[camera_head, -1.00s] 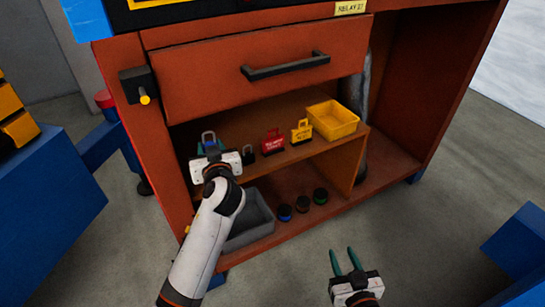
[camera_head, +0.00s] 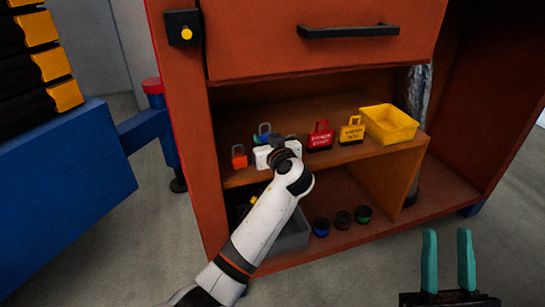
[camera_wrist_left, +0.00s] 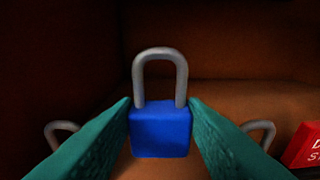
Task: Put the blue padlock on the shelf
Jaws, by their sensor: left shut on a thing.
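The blue padlock (camera_wrist_left: 160,132) is upright between the teal fingers of my left gripper (camera_wrist_left: 160,118), its grey shackle pointing up. In the head view my left gripper (camera_head: 264,140) reaches into the shelf (camera_head: 240,178) of the red-brown cabinet and is shut on the padlock. There the wrist hides most of the padlock. I cannot tell whether its base touches the shelf board. My right gripper (camera_head: 448,260) is open and empty, low at the right in front of the cabinet.
An orange padlock (camera_head: 239,158) stands left of my left gripper. A red lockout tag (camera_head: 320,138), a yellow tag (camera_head: 352,131) and a yellow bin (camera_head: 389,124) stand to its right. Below are a grey bin (camera_head: 290,238) and several round knobs (camera_head: 343,220). A drawer (camera_head: 320,45) is above.

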